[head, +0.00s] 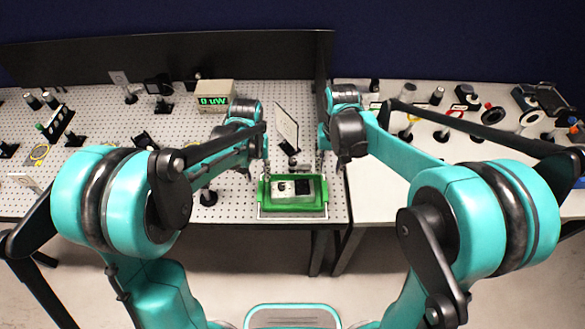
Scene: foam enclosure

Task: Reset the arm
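My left arm reaches in from the left, and its small gripper (256,168) is above the perforated table, near the upper left of a green tray (266,207). My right arm reaches in from the right, and its gripper (328,166) is near the tray's upper right corner. The fingers of both are too small and partly hidden to tell whether they are open or shut. A pale device with a dark end (296,188) lies in the green tray, between the two grippers. I cannot tell whether either gripper touches the tray.
A power meter reading 0 uW (214,96) stands behind my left forearm. A tilted pale panel (287,126) stands behind the tray. Several optics mounts crowd both tables. A dark partition (170,58) runs along the back. The white right table (390,196) has bare room near its front.

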